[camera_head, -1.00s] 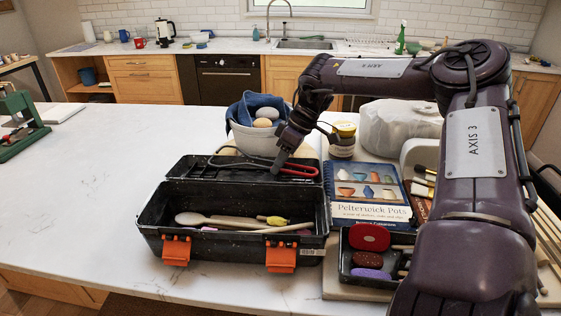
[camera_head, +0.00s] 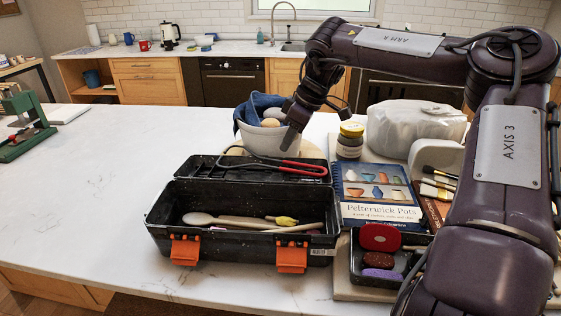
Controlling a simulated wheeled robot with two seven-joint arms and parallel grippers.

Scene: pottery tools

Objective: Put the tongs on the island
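The tongs (camera_head: 300,168), with a red handle and thin dark arms, lie across the open lid of the black toolbox (camera_head: 165,225). My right gripper (camera_head: 287,145) points down just above the tongs, in front of the white bowl. It looks apart from them and seems empty. I see it edge-on, so its opening is unclear. The island (camera_head: 85,195) is the white marble counter under everything. My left gripper is out of view.
The toolbox holds a wooden spoon (camera_head: 200,218) and other tools. Behind it stands a white bowl (camera_head: 255,138) with a blue cloth. A book (camera_head: 375,200), a jar (camera_head: 350,142) and a small tray crowd the right. The island's left side is largely clear.

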